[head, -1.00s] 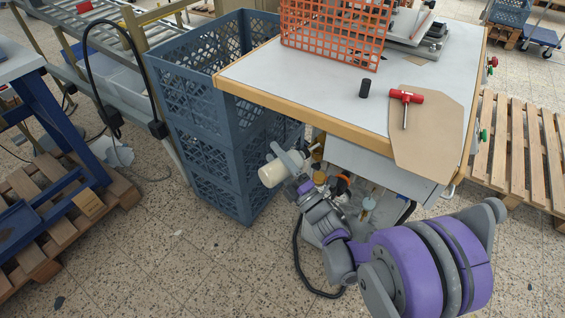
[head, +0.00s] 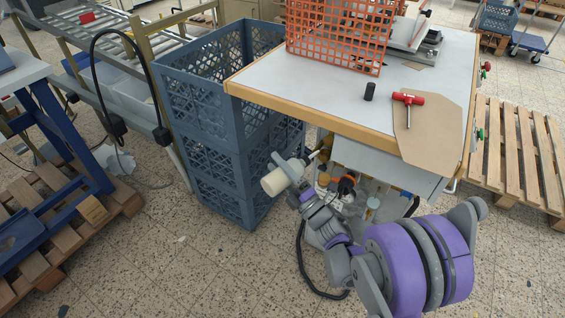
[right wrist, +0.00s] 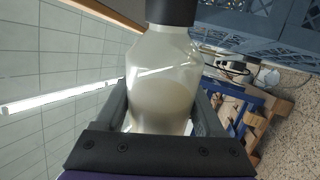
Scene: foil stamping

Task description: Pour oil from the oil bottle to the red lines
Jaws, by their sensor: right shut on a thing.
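The oil bottle (head: 275,182) is a pale cream, partly see-through bottle. My right gripper (head: 292,166) is shut around it, in front of the table edge and beside the blue crates. The bottle is tilted well over, with a thin pale tip pointing right and up. In the right wrist view the bottle (right wrist: 160,100) sits between the two fingers, with a dark collar at its top and cream liquid inside. No red lines can be made out in either view. My left gripper is not in view.
The worktable (head: 290,84) carries an orange basket (head: 335,35), a black cylinder (head: 370,91), a red-handled tool (head: 407,98) and a brown board (head: 425,135). Stacked blue crates (head: 215,140) stand left of it. Bottles crowd the space under the table. A wooden pallet (head: 520,145) lies right.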

